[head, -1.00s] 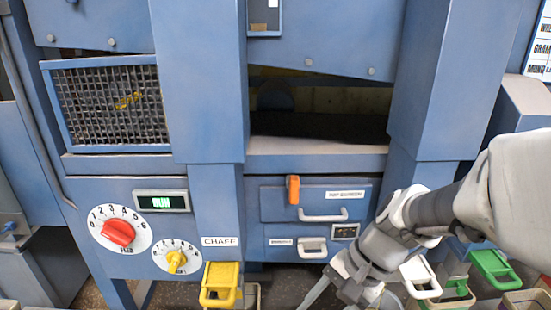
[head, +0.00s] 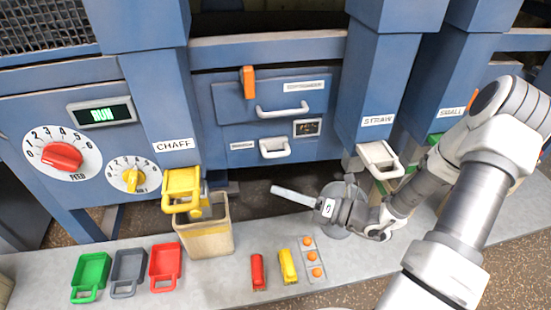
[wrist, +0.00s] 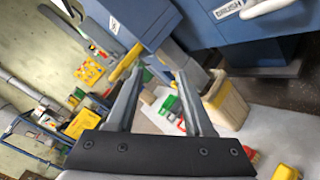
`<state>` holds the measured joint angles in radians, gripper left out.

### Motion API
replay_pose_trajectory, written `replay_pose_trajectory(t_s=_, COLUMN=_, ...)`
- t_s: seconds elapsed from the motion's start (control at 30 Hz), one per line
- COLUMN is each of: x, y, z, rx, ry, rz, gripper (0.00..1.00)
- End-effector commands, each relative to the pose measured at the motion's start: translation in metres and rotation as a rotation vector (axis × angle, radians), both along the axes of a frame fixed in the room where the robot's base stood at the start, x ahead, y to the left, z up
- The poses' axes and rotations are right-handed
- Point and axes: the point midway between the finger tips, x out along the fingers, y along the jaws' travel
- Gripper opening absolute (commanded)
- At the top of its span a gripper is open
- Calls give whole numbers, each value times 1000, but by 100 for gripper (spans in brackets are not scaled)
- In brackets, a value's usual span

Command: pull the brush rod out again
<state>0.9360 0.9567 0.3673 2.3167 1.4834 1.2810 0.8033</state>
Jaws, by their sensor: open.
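The brush rod's white handle (head: 275,147) shows on the blue front panel, below a larger white drawer handle (head: 283,111), with a small label to its left. The rod itself is hidden behind the panel. In the wrist view a white handle (wrist: 265,8) beside a label reading "BRUSH" is cut by the top edge. My gripper (head: 275,190) is below and apart from the handle, over the floor gap in front of the machine. In the wrist view my gripper (wrist: 155,75) has its two fingers spread with nothing between them.
An orange latch (head: 248,82) sits on the panel. A yellow slide gate (head: 181,188) hangs over a tan bin (head: 206,236) at the chaff spout. A white gate (head: 379,158) is at the straw spout. Coloured scoops, including a red one (head: 166,267), lie on the grey ledge (head: 215,278).

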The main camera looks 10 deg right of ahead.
Motion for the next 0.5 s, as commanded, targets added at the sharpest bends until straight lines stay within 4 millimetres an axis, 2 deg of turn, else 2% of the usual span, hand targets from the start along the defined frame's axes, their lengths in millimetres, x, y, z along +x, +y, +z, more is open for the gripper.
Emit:
replay_pose_trajectory(t_s=0.03, x=6, y=-10, z=-15, rx=82, ry=48, rz=-72, gripper=52)
replay_pose_trajectory(t_s=0.2, x=24, y=-47, z=-49, rx=342, ry=183, rz=-294, gripper=52)
replay_pose_trajectory(t_s=0.4, x=32, y=-76, z=-76, rx=543, ry=272, rz=-455, gripper=52)
replay_pose_trajectory(t_s=0.5, x=34, y=-81, z=-81, rx=582, ry=287, rz=-485, gripper=52)
